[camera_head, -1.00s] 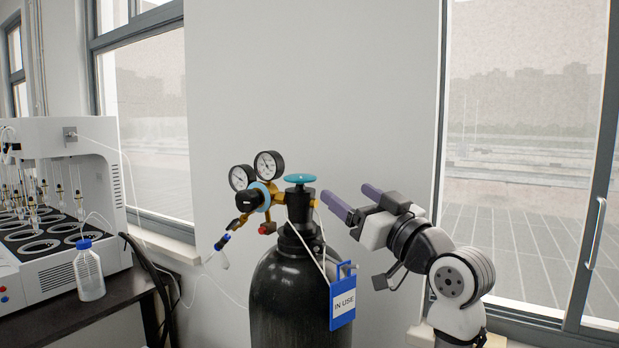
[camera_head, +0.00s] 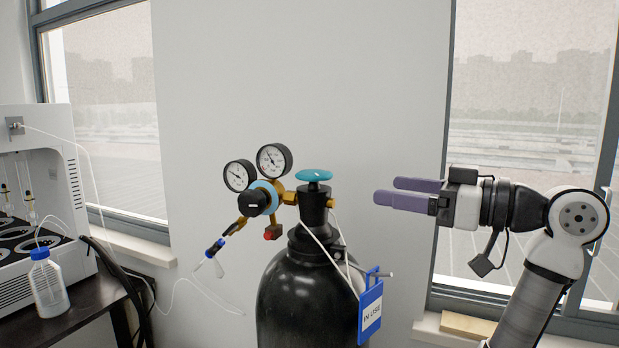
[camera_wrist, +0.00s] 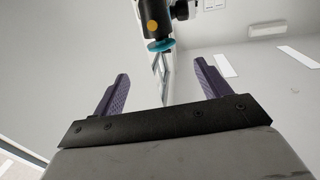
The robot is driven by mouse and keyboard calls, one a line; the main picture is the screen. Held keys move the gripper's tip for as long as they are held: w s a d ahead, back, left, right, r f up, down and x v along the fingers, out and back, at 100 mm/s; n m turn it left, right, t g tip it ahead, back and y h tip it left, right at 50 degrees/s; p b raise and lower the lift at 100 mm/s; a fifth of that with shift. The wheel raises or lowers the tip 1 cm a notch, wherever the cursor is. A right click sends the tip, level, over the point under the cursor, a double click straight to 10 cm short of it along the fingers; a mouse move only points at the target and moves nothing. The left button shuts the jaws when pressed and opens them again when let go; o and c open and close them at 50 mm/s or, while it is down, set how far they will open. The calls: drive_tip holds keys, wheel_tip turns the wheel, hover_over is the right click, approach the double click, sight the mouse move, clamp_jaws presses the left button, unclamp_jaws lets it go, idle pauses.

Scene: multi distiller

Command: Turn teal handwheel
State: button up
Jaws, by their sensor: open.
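The teal handwheel (camera_head: 313,175) sits on top of the valve of a black gas cylinder (camera_head: 312,295). It also shows in the wrist view (camera_wrist: 161,45), at the top, beyond the fingertips and roughly between them. My gripper (camera_head: 388,191) is open, with two purple fingers pointing left toward the handwheel. It is to the right of the handwheel with a clear gap and touches nothing. In the wrist view my gripper (camera_wrist: 160,78) is empty between its fingers.
Two pressure gauges (camera_head: 255,168) and a regulator (camera_head: 257,198) stick out left of the valve. A blue "IN USE" tag (camera_head: 371,312) hangs on the cylinder's right. A bottle (camera_head: 48,284) and a white distiller (camera_head: 40,150) stand at far left. The space between gripper and handwheel is free.

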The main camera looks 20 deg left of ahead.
sight(329, 175)
drive_tip(key=a+p, duration=0.1)
drive_tip(key=a, duration=0.3)
drive_tip(key=w+a+p, duration=0.1)
drive_tip(key=a+p, duration=0.1)
drive_tip(key=a, duration=0.2)
drive_tip(key=w+a+p, duration=0.1)
drive_tip(key=a, duration=0.3)
drive_tip(key=shift+a+r+p, duration=0.1)
drive_tip(key=shift+r+p, duration=0.05)
drive_tip(key=shift+p, duration=0.15)
drive_tip(key=shift+w+a, duration=0.15)
drive_tip(key=shift+a, duration=0.5)
drive_tip(key=shift+c, duration=0.5)
drive_tip(key=c, duration=0.8)
